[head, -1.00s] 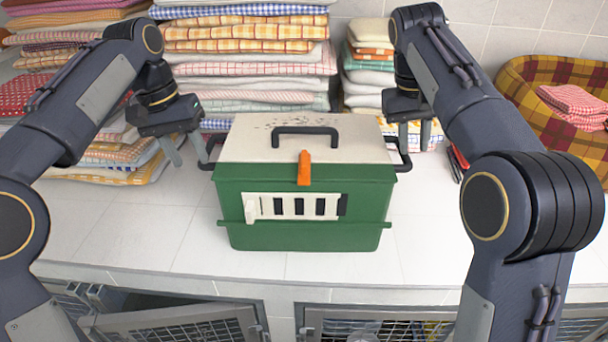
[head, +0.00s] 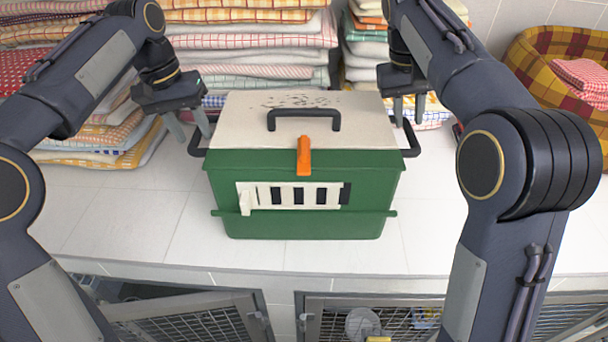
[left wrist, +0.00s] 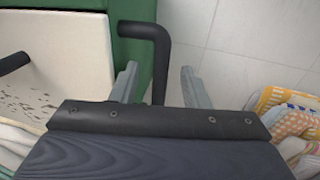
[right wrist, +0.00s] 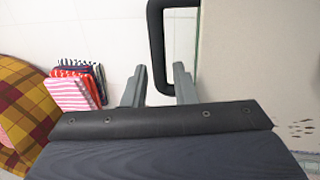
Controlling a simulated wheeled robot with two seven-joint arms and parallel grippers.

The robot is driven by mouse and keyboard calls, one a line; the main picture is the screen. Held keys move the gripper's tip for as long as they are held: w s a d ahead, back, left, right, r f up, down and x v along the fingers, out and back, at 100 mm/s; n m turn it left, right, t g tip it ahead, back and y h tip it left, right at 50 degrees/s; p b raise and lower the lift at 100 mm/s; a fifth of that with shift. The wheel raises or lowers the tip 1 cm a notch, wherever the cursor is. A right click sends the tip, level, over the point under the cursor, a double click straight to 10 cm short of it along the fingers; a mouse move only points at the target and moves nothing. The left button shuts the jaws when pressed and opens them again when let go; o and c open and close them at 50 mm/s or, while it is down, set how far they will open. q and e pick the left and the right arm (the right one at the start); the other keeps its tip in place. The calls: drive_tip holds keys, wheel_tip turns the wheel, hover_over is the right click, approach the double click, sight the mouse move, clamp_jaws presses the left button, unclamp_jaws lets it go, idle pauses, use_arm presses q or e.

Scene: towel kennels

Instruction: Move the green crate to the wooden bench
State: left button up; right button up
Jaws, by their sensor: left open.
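The green crate (head: 300,222) stands upright on the white tiled counter (head: 130,235). It has a pale lid (head: 245,125) with a black top handle, an orange latch (head: 304,155), a white barred front and a black handle on each side. My left gripper (head: 190,124) is open at the left side handle (left wrist: 158,60), which lies between its fingers in the left wrist view. My right gripper (head: 409,107) is open at the right side handle (right wrist: 155,40), whose end shows between its fingers in the right wrist view. No wooden bench is in view.
Folded towel stacks (head: 245,58) stand behind the crate and to its left. A plaid pet bed (head: 530,60) with a folded red cloth is at the back right. Wire kennel doors (head: 190,325) are below the counter's front edge. Tiles in front of the crate are clear.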

sight(409, 128)
use_arm(q)
drive_tip(key=shift+d+f, duration=0.25)
drive_tip(key=shift+f, duration=0.95)
drive_tip(key=shift+d+f, duration=0.2)
drive_tip(key=shift+f, duration=1)
use_arm(e)
drive_tip(key=shift+x, duration=2.4)
use_arm(q)
drive_tip(key=c, duration=0.6)
use_arm(e)
clamp_jaws()
use_arm(q)
clamp_jaws()
drive_tip(key=shift+r, duration=0.1)
use_arm(e)
drive_tip(key=shift+r, duration=0.1)
